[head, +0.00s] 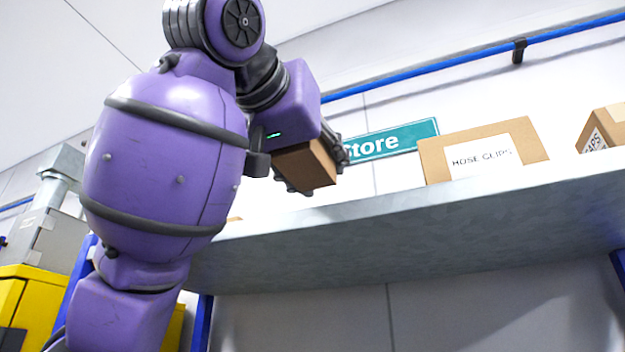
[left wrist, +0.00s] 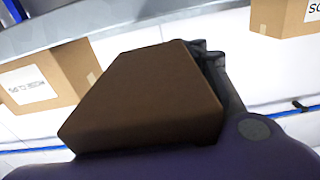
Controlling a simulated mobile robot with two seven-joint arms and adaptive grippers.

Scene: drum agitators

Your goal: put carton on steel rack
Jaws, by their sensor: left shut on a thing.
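A small brown carton (head: 305,165) is held in my left gripper (head: 318,160), which is shut on it. The carton fills the middle of the left wrist view (left wrist: 145,98), with part of the dark gripper fingers (left wrist: 222,75) beside it. The steel rack's grey shelf (head: 420,232) runs across the right side of the head view, seen from below its top edge. In the head view the carton appears above the shelf's front edge; I cannot tell whether it is over the shelf. My right gripper is not in view.
A box labelled "HOSE CLIPS" (head: 480,150) stands on the shelf, and another carton (head: 604,128) is at the far right. A teal "Store" sign (head: 395,140) and a blue pipe (head: 440,68) are on the wall behind. Yellow equipment (head: 35,300) stands at lower left.

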